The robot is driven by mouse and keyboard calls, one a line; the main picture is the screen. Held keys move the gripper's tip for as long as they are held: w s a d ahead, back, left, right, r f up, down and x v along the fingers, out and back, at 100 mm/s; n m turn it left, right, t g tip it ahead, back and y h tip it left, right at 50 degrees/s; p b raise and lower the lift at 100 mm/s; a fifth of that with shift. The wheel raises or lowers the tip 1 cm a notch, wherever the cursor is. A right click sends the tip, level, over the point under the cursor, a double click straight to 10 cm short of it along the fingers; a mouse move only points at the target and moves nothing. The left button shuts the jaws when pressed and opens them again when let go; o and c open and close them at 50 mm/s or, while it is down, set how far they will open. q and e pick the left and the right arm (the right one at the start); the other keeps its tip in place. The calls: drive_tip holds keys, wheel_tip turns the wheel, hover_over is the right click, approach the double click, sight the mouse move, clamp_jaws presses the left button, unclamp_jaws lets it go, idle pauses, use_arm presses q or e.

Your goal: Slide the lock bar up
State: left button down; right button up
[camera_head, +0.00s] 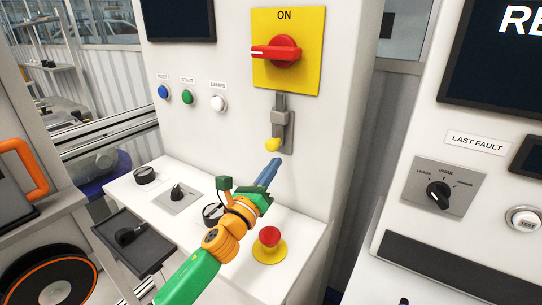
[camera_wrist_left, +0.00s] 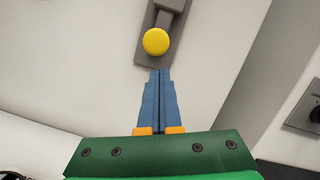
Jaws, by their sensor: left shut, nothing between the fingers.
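The lock bar (camera_head: 280,108) is a grey sliding piece on a grey backing plate on the white cabinet front. It sits below the yellow ON plate (camera_head: 262,80) with its red rotary switch (camera_head: 277,51). A yellow knob (camera_head: 272,145) is at the bar's lower end; it also shows in the left wrist view (camera_wrist_left: 156,41). My left gripper (camera_head: 273,164) has blue fingers, shut and empty, with the tips just below the knob. In the left wrist view the fingertips (camera_wrist_left: 161,72) appear under the knob; I cannot tell whether they touch it. My right gripper is not in view.
Blue, green and white buttons (camera_head: 188,97) are left of the bar. A red emergency button (camera_head: 269,238) and black knobs (camera_head: 145,174) stand on the ledge below. Another panel with a selector (camera_head: 438,195) stands to the right. The cabinet face around the bar is clear.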

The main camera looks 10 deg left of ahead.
sight(282, 132)
use_arm(q)
drive_tip(key=shift+a+r, duration=0.3)
drive_tip(key=shift+r, duration=0.2)
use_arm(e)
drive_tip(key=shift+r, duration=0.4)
use_arm(q)
wheel_tip(282, 132, up, 5)
drive_tip(key=p, duration=0.5)
drive_tip(key=shift+f+b, duration=0.25)
drive_tip(key=shift+b, duration=0.05)
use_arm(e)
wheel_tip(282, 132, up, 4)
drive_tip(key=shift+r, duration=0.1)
use_arm(q)
drive_tip(key=shift+f, duration=0.1)
